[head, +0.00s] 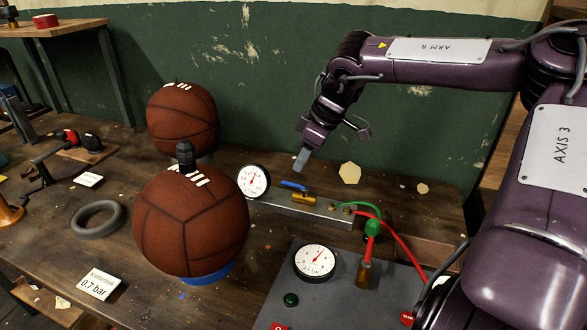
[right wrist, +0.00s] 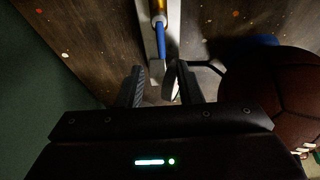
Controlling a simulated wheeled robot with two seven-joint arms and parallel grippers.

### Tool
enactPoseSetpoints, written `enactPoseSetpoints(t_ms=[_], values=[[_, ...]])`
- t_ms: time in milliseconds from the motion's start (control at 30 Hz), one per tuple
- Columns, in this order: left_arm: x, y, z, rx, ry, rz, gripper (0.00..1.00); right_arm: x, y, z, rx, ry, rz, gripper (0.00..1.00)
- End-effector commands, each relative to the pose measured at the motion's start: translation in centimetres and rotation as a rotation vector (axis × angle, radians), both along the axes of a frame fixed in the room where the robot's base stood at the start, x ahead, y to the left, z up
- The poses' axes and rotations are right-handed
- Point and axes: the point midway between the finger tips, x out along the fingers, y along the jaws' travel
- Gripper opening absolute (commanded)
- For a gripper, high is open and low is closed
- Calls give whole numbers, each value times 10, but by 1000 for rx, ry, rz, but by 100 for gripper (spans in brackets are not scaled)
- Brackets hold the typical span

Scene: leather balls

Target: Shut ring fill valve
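The valve has a blue lever (head: 293,185) and a brass body (head: 304,198), mounted on a grey metal rail (head: 285,208) on the bench. The lever lies roughly along the rail. In the right wrist view the blue lever (right wrist: 160,42) points down from the brass body (right wrist: 159,8) towards my fingers. My right gripper (head: 302,158) hangs above and behind the rail, apart from the lever. In the right wrist view its fingers (right wrist: 156,88) are spread with nothing between them. My left gripper is not in view.
A white dial gauge (head: 253,182) stands at the rail's left end, close to the front brown ball (head: 190,222). Another ball (head: 183,119) sits behind. Green (head: 362,206) and red (head: 400,250) hoses run at the right. A grey box carries a second gauge (head: 314,261).

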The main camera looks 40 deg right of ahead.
Motion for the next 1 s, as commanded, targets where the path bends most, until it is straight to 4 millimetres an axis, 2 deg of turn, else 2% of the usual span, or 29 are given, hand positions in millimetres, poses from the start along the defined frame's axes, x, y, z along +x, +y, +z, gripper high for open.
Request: enactPoseSetpoints(t_ms=[200, 400, 800, 1000], values=[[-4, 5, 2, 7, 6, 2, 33, 11, 6, -34, 0, 5, 0, 32], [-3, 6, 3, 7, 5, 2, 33, 20, 10, -56, -1, 3, -1, 32], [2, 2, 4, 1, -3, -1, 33, 23, 12, -63, 0, 0, -1, 32], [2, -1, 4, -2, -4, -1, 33, 23, 12, -62, 0, 0, -1, 7]])
